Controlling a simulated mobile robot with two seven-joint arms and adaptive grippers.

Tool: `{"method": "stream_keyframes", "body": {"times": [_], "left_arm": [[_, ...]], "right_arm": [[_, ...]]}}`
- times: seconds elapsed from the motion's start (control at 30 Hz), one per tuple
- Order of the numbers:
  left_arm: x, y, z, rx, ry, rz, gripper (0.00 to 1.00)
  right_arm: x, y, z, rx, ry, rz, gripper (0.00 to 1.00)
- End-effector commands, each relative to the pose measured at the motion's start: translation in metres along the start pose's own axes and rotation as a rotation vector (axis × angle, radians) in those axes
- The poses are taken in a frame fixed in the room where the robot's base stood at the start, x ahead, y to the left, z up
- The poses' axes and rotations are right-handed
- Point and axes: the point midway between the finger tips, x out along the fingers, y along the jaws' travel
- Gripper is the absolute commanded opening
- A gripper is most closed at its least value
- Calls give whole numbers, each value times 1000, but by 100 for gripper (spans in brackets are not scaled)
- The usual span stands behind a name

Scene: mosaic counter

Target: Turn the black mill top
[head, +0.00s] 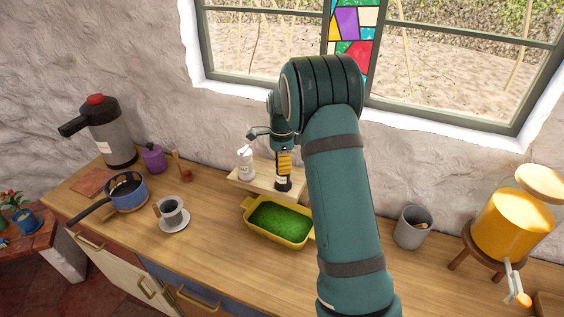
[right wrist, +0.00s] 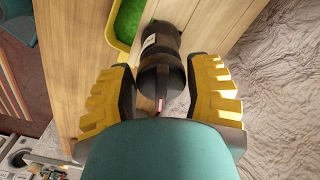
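The black mill (head: 283,184) stands upright on a small wooden riser (head: 258,182) at the back of the counter. My right gripper (head: 284,160) points down over the mill top, with a yellow-padded finger showing just above it. In the right wrist view, the fingers of my right gripper (right wrist: 161,72) are spread, one on each side of the dark rounded mill top (right wrist: 160,85). Thin gaps seem to show between fingers and top, though contact is hard to judge. A pale label shows on the mill's body (right wrist: 151,41). My left gripper is not in view.
A white bottle (head: 246,163) stands close left of the mill on the riser. A yellow tray (head: 250,222) with green filling lies in front. A cup (head: 172,211), a blue pan (head: 126,195), a grey pot (head: 412,228) and a yellow drum (head: 497,226) stand farther off.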

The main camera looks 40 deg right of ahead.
Motion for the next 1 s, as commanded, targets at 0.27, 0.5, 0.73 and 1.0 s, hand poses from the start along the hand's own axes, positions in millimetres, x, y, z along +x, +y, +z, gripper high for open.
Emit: {"method": "stream_keyframes", "body": {"times": [0.27, 0.5, 0.73, 1.0], "left_arm": [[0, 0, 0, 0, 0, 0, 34], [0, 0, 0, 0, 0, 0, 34], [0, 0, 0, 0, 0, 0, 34], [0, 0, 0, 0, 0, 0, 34]], "right_arm": [[0, 0, 0, -1, 0, 0, 79], [-10, -1, 0, -1, -1, -4, 79], [-52, -1, 1, -3, -2, -5, 79], [-101, -1, 0, -1, -1, -3, 79]]}}
